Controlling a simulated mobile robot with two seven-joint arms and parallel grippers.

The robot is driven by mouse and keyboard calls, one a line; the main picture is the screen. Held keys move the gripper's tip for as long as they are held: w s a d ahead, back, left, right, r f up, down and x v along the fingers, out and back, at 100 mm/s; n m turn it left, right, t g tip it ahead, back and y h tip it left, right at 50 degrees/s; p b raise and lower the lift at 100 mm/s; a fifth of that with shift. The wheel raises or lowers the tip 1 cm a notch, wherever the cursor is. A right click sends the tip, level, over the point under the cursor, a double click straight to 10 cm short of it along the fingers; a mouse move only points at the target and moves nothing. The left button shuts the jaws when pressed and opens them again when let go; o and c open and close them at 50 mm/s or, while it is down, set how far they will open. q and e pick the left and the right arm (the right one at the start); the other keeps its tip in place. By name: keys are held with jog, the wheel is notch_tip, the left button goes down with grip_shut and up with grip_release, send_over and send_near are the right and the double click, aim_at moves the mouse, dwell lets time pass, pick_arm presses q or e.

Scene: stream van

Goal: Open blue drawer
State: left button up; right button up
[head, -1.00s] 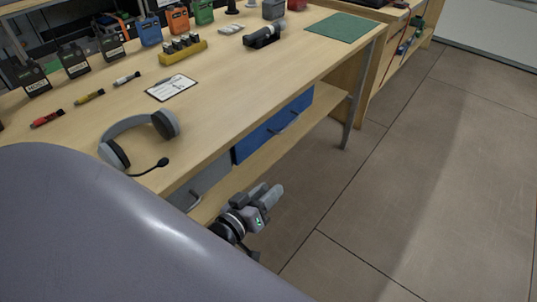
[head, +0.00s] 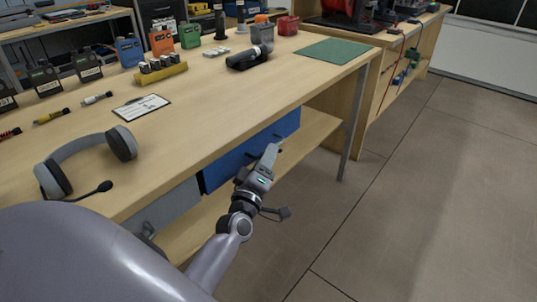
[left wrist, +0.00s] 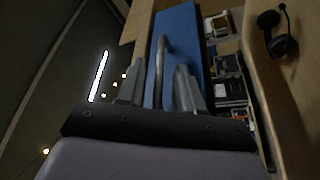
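The blue drawer (head: 228,166) is under the front edge of the workbench (head: 205,110). In the head view its front looks about level with the bench edge. My left gripper (head: 270,156) is at the drawer front and hides part of it. In the left wrist view the blue front (left wrist: 182,35) fills the upper middle, and its grey bar handle (left wrist: 160,65) lies between my two separated fingers (left wrist: 157,90). I cannot tell whether either finger touches the handle. My right gripper is not in view.
A grey drawer (head: 165,212) is left of the blue one. A headset (head: 85,155), clipboard (head: 141,107) and green mat (head: 333,50) lie on the bench. In the left wrist view, several small items (left wrist: 228,85) show beside the blue front. The floor (head: 420,190) at right is clear.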

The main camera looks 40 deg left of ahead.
pick_arm(q)
jog(key=shift+x, duration=0.85)
grip_shut()
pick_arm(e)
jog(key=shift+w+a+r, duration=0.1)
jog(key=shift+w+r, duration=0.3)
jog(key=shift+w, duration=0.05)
pick_arm(q)
jog(key=shift+d, duration=0.15)
